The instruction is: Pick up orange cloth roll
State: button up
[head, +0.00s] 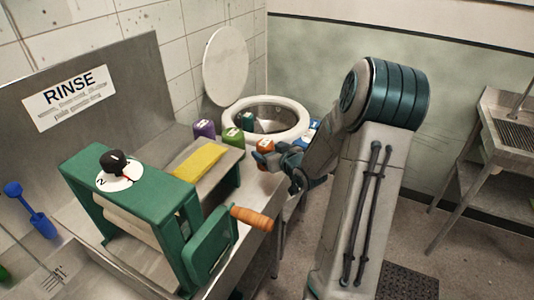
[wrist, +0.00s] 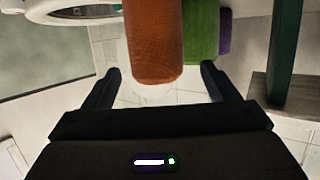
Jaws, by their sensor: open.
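The orange cloth roll (head: 264,146) stands on the counter at the right end of the row of rolls. My gripper (head: 279,157) is just to the right of it, open and empty. In the wrist view the orange roll (wrist: 153,40) is large, and its near end shows between the two spread fingertips (wrist: 160,72). I cannot tell whether either finger touches it. The roll's lower part is partly hidden by my gripper in the head view.
A green roll (head: 233,137) and a purple roll (head: 204,129) stand left of the orange one.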

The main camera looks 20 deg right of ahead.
aim_at(264, 145)
jog(key=shift+w+d+f, duration=0.1)
jog(key=shift+w+f, duration=0.05)
jog(key=shift+w, duration=0.25)
jog(key=x, duration=0.1)
jog(key=p+x, duration=0.1)
jog(key=x, duration=0.2)
jog(key=shift+w+r+p, duration=0.1)
jog(key=shift+r+p, duration=0.25)
jog(key=shift+w+f, duration=0.2)
jog(key=shift+w, duration=0.3)
jog(key=shift+c, duration=0.3)
jog(key=c, duration=1.1)
